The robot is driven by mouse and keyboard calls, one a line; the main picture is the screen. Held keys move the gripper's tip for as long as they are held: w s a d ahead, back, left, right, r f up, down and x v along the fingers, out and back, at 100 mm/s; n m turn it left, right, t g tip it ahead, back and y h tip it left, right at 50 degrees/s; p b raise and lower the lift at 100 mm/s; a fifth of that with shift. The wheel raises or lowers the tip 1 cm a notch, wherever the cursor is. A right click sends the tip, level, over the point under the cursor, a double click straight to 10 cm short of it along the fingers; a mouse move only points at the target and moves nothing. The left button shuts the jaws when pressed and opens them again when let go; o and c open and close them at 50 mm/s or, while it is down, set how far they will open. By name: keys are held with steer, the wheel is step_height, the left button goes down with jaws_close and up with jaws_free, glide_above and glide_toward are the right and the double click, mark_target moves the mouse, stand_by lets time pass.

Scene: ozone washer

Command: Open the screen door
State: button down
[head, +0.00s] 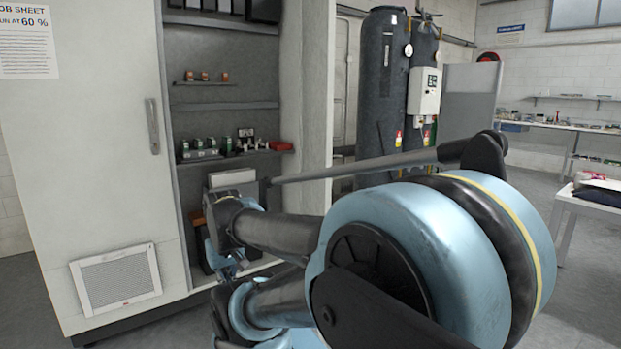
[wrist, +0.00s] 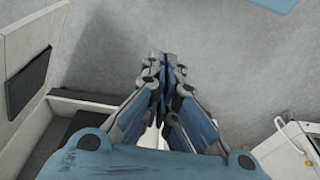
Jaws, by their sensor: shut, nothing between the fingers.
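A tall pale cabinet door (head: 100,150) with a vertical handle (head: 153,127) and a white vent grille (head: 117,279) stands at the left in the head view. I cannot tell whether it is the screen door. Right of it, the cabinet's shelves are exposed. In the wrist view a pale panel (wrist: 52,30) with a dark rectangle (wrist: 31,82) stands at the left, apart from my gripper. My gripper (wrist: 163,62) is shut and empty, over bare grey floor. In the head view my arm hides most of it, low in front of the open shelving.
Small parts stand on the cabinet shelf (head: 220,105). Tall dark tanks (head: 383,85) and a white control box (head: 424,91) are behind my arm. A white table (head: 595,200) is at the right. A white object (wrist: 290,150) is at the wrist view's lower right.

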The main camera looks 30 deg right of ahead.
steer(key=w+d+r+n+g+h, duration=0.4)
steer(key=w+d+r+n+h, duration=0.45)
steer(key=w+d+r, duration=1.5)
steer(key=w+d+r+n+g, duration=0.1)
steer(key=w+d+n+g, duration=0.1)
steer(key=w+d+n, duration=0.45)
steer(key=s+d+f+m, duration=0.2)
steer(key=d+f, duration=0.4)
steer(key=d, duration=0.6)
steer(key=shift+s+f, duration=0.25)
steer(key=shift+s, duration=0.15)
